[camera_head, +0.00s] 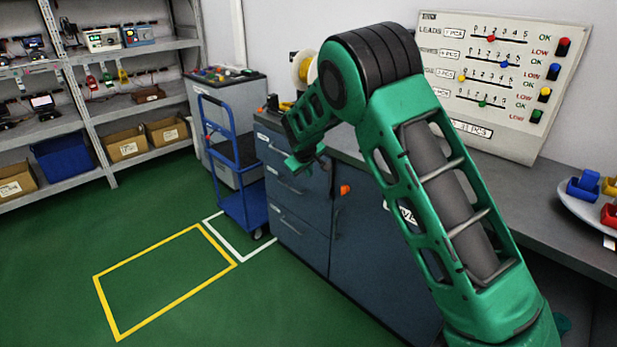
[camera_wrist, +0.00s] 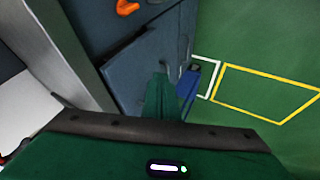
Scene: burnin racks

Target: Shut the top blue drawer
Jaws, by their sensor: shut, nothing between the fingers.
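The top blue drawer (camera_head: 273,143) is the uppermost in a column of drawers at the left end of the blue cabinet. Its front looks flush or nearly flush with the drawers below; I cannot tell whether a small gap remains. In the wrist view a blue front (camera_wrist: 130,75) lies just beyond my fingers, with a handle beside them. My gripper (camera_head: 303,164) is shut and empty, close in front of the right part of the top drawer. It also shows in the wrist view (camera_wrist: 161,92). Contact with the drawer cannot be told, and my gripper hides part of its front.
A blue cart (camera_head: 243,195) stands left of the cabinet. An orange item (camera_head: 345,189) shows on the cabinet door (camera_head: 365,240). The grey worktop (camera_head: 540,215) carries a counter board (camera_head: 500,80) and a plate of coloured bins (camera_head: 580,208). Green floor (camera_head: 60,270) in front is clear.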

